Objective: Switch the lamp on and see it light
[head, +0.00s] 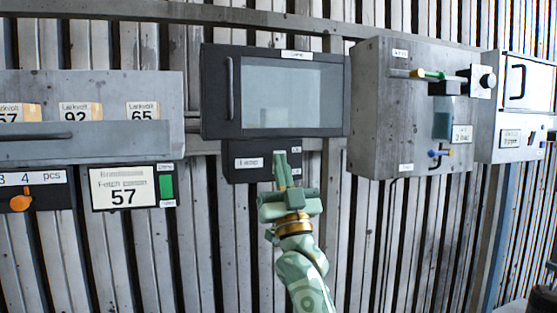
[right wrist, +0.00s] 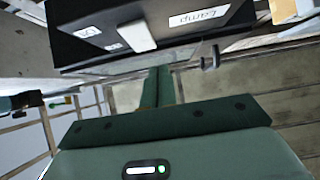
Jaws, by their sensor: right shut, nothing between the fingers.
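A dark switch box (head: 240,174) with a "Lamp" label hangs under a dark cabinet with a grey window (head: 285,95). In the right wrist view the same box (right wrist: 75,14) shows a white rocker (right wrist: 137,36) with small labels beside it. My right gripper (head: 281,155) is shut and empty, its fingers pointing up at the box and hiding the rocker in the head view. In the right wrist view its fingertips (right wrist: 160,72) are just below the rocker; I cannot tell whether they touch. The window looks grey, with no clear glow. My left gripper is not in view.
Left are a grey bin unit (head: 90,90), an orange knob (head: 20,202) and a "57" display (head: 123,188) with a green button (head: 166,187). Right are a grey metal box (head: 375,120) with protruding levers and a white cabinet (head: 510,140).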

